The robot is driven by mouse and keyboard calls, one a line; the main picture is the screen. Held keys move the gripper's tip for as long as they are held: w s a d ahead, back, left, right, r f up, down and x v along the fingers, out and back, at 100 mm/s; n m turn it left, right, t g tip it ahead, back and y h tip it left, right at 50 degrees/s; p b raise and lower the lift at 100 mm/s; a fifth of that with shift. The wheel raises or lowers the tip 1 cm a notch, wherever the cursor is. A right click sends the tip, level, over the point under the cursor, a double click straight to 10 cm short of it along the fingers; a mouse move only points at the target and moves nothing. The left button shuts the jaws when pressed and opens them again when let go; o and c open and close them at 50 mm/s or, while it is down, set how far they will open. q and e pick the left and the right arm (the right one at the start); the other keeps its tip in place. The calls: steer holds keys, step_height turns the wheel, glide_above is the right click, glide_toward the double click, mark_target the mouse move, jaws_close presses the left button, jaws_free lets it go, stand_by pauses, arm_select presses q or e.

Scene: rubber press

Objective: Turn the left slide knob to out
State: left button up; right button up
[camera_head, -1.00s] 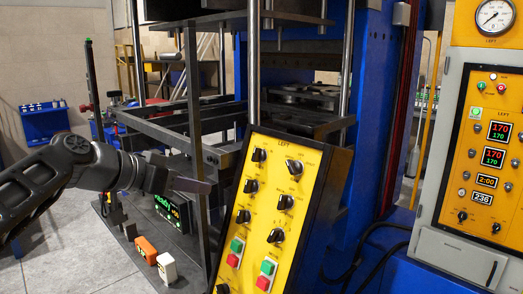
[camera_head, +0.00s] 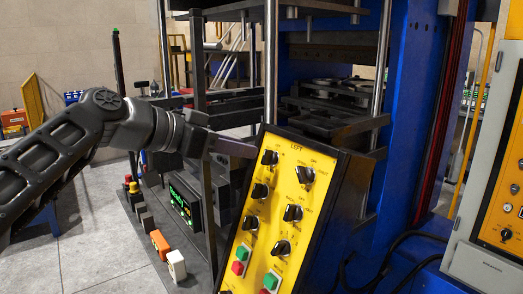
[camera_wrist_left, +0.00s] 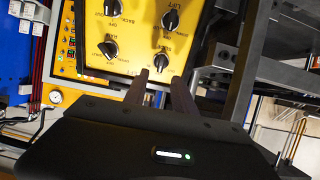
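The yellow control panel headed LEFT (camera_head: 250,262) stands tilted in the head view. It carries two columns of black knobs. The upper-left one, which I take for the slide knob (camera_head: 269,157), also shows in the left wrist view (camera_wrist_left: 161,62), where its label is hard to read. My left gripper (camera_head: 251,150) is just left of this knob. In the left wrist view its two fingers (camera_wrist_left: 158,78) are apart with nothing between them. The knob lies just beyond the gap between the tips; contact cannot be made out. My right gripper is not in view.
Another knob (camera_head: 305,175) sits right of it and a third (camera_head: 260,191) below. Green and red buttons (camera_head: 243,253) are at the panel's bottom. Dark press frame bars (camera_head: 196,60) stand behind my left arm. An orange block (camera_head: 160,244) and a white block (camera_head: 176,265) lie below.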

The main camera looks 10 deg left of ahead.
mark_target(265, 153)
arm_select(q)
steer(key=p+x, duration=0.1)
steer(key=x, duration=0.5)
steer(key=shift+w, duration=0.1)
steer(key=shift+c, duration=0.2)
jaws_close()
